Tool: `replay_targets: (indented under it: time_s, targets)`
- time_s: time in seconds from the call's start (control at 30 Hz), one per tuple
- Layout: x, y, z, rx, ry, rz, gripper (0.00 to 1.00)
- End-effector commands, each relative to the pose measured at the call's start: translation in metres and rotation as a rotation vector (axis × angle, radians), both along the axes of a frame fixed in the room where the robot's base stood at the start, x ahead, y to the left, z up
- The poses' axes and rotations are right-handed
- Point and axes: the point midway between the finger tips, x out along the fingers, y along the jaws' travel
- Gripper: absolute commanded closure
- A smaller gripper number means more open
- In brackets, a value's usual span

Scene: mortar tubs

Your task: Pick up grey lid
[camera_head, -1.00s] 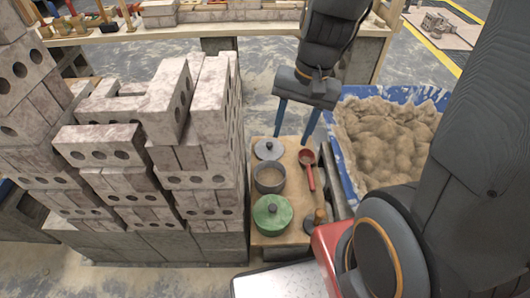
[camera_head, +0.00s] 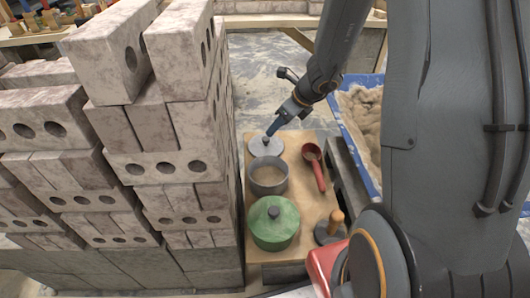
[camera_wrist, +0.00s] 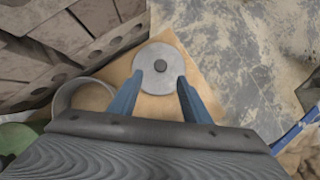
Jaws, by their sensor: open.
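The grey lid (camera_head: 265,148) is a flat round disc with a dark knob, lying on a wooden board (camera_head: 320,205) behind a grey pot. In the wrist view the lid (camera_wrist: 159,68) lies flat just beyond my fingertips, its knob roughly midway between them. My gripper (camera_wrist: 171,68) has two blue fingers spread apart, with nothing between them at the tips. In the head view my gripper (camera_head: 271,131) is at the lid's far side, close to the knob; whether it touches the lid I cannot tell.
A grey pot (camera_head: 268,188) stands just in front of the lid. A green lidded pot (camera_head: 285,232), a red ladle (camera_head: 318,172) and a wooden-handled tool (camera_head: 334,222) share the board. Stacked bricks (camera_head: 160,160) rise close on the left. A blue tub (camera_head: 352,150) of mortar is at the right.

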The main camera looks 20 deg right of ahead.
Motion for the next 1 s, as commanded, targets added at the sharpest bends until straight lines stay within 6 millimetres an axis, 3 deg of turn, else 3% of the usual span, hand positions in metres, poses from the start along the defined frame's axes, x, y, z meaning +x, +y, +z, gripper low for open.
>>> replay_targets:
  time_s: [0.17,0.7,1.0]
  targets:
    - [0.01,-0.004,-0.016,0.021,0.008,-0.069,0.56]
    - [0.033,0.021,-0.071,0.022,0.01,-0.067,0.56]
    - [0.036,0.024,-0.077,0.021,0.008,-0.067,0.56]
